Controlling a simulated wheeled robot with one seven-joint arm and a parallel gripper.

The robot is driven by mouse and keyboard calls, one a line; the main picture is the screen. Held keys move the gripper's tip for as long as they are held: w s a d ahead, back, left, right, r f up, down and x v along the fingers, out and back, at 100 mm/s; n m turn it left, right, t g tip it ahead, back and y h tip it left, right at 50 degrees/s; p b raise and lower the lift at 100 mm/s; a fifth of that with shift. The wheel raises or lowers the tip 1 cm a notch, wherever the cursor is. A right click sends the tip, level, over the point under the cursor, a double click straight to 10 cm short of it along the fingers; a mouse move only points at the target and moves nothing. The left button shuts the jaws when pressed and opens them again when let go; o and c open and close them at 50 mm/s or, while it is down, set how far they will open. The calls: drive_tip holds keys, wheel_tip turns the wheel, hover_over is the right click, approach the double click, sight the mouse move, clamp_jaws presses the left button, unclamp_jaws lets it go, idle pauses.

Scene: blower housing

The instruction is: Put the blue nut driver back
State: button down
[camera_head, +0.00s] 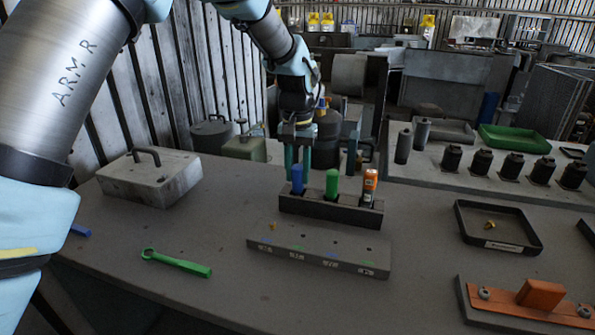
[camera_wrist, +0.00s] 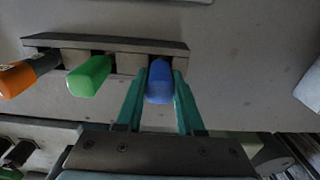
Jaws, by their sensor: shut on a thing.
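The blue nut driver (camera_head: 297,180) stands upright at the left end of the dark rack (camera_head: 330,209). The green-handled driver (camera_head: 332,184) and the orange one (camera_head: 370,187) stand beside it in the same rack. My gripper (camera_head: 298,170) comes down from above and is shut on the blue handle. In the wrist view my teal fingers (camera_wrist: 160,80) lie on both sides of the blue handle (camera_wrist: 159,88). The driver's lower end is hidden by the rack, so I cannot tell how deep it sits.
A grey labelled block with holes (camera_head: 318,254) lies in front of the rack. A green wrench (camera_head: 177,263) and a grey box with a handle (camera_head: 150,180) are at the left. A black tray (camera_head: 462,223) and an orange part on a plate (camera_head: 540,296) are at the right.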

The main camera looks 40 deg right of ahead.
idle(0.4)
drive_tip(key=shift+c, duration=2.2)
unclamp_jaws()
drive_tip(key=shift+o, duration=0.2)
drive_tip(key=o, duration=0.4)
drive_tip(key=shift+r+p, duration=3.1)
drive_tip(key=shift+r, duration=0.95)
